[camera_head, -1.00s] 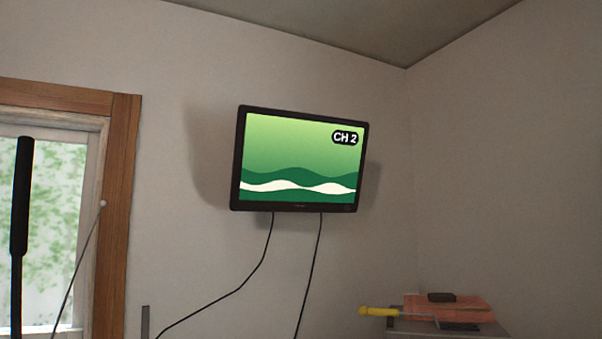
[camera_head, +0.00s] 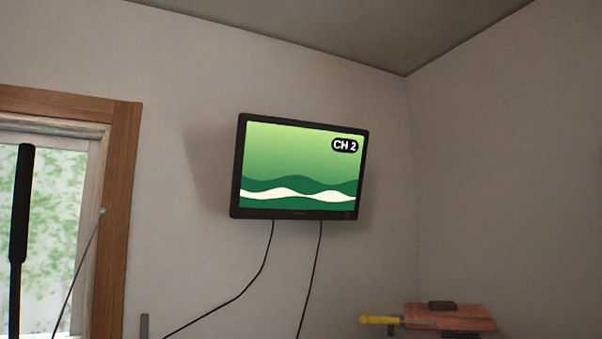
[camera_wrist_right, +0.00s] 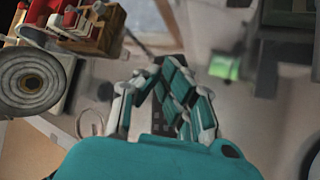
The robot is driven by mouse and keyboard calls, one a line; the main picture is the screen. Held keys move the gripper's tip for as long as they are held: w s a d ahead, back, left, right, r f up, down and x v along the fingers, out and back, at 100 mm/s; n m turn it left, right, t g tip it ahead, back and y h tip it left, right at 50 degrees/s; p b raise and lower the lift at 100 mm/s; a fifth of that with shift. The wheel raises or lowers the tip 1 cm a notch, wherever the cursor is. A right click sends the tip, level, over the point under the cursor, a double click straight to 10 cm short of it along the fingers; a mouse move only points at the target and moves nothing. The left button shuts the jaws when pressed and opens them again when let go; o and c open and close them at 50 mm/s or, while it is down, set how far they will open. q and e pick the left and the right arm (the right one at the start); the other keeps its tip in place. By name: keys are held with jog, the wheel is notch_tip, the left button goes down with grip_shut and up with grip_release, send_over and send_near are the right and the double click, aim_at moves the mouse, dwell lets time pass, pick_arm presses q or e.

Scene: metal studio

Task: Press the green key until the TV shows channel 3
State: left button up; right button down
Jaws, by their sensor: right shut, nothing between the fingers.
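The TV (camera_head: 300,165) hangs on the wall in the head view. Its screen is green with dark green and white waves, and it reads "CH 2". My right gripper (camera_wrist_right: 163,68), teal and white, shows in the right wrist view with its fingers shut together and nothing held between them. A dark, narrow strip (camera_wrist_right: 160,120) shows in the gap behind the fingers; I cannot tell what it is. I cannot make out the green key in either view. My left gripper is in neither view.
A yellow-handled tool (camera_head: 379,320) and a reddish flat item (camera_head: 450,318) lie at the lower right of the head view. A window with a wooden frame (camera_head: 118,200) is at the left. Red and wooden items (camera_wrist_right: 85,28) and a grey round coil (camera_wrist_right: 30,82) are left of my right gripper.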

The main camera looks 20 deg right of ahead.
dwell(0.4)
jog(key=shift+f+b, duration=0.3)
jog(key=shift+f, duration=0.15)
jog(key=shift+f, duration=0.2)
jog(key=shift+r, duration=0.15)
dwell(0.4)
jog(key=shift+r+p, duration=0.5)
jog(key=shift+r, duration=0.05)
notch_tip(320, 180, up, 6)
jog(key=p, duration=0.4)
jog(key=shift+p, duration=0.35)
dwell(0.7)
